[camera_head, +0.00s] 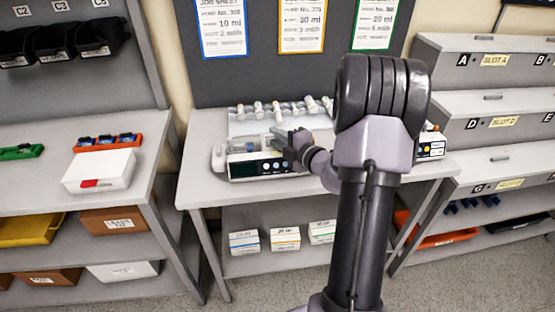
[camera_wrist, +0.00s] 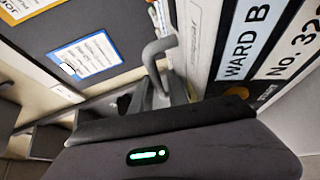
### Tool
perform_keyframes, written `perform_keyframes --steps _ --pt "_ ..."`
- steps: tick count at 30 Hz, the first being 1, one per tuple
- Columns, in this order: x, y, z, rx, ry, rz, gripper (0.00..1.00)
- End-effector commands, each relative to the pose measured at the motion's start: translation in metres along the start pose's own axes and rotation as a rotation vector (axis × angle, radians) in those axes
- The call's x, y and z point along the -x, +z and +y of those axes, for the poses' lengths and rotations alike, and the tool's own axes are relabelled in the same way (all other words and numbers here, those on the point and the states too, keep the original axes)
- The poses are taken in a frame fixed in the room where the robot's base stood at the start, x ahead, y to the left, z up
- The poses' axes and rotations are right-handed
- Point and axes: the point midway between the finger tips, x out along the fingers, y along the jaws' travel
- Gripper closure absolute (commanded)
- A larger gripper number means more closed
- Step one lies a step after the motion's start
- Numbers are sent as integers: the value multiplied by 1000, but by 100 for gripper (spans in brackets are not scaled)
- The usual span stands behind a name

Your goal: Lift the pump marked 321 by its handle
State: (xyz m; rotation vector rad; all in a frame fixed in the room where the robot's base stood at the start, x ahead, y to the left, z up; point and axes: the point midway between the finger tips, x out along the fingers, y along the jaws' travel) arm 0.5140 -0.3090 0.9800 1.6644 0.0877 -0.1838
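A white pump with a dark front panel (camera_head: 258,167) stands on the middle table in the head view. My gripper (camera_head: 294,146) is at its right end, close to its top, and partly covers it. The dark gripper body fills the bottom of the wrist view. Its fingertips are not clear, so its opening cannot be read.
My arm hides the table's right part, where another white unit (camera_head: 432,147) shows. A rack with several white-tipped items (camera_head: 276,108) stands behind the pump. Slotted shelves (camera_head: 490,105) are at right. A white box (camera_head: 100,170) sits on the left table. The middle table's front strip (camera_head: 235,196) is clear.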

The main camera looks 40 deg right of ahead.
Motion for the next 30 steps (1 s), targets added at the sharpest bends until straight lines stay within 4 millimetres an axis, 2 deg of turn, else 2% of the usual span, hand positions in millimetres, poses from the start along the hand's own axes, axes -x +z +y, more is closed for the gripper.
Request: perform_keyframes --steps 5,8,9,30 --pt "0 0 1 0 -1 0 79" --pt "0 0 1 0 -1 0 99" --pt "0 0 1 0 -1 0 100" --pt "0 0 1 1 -1 1 100"
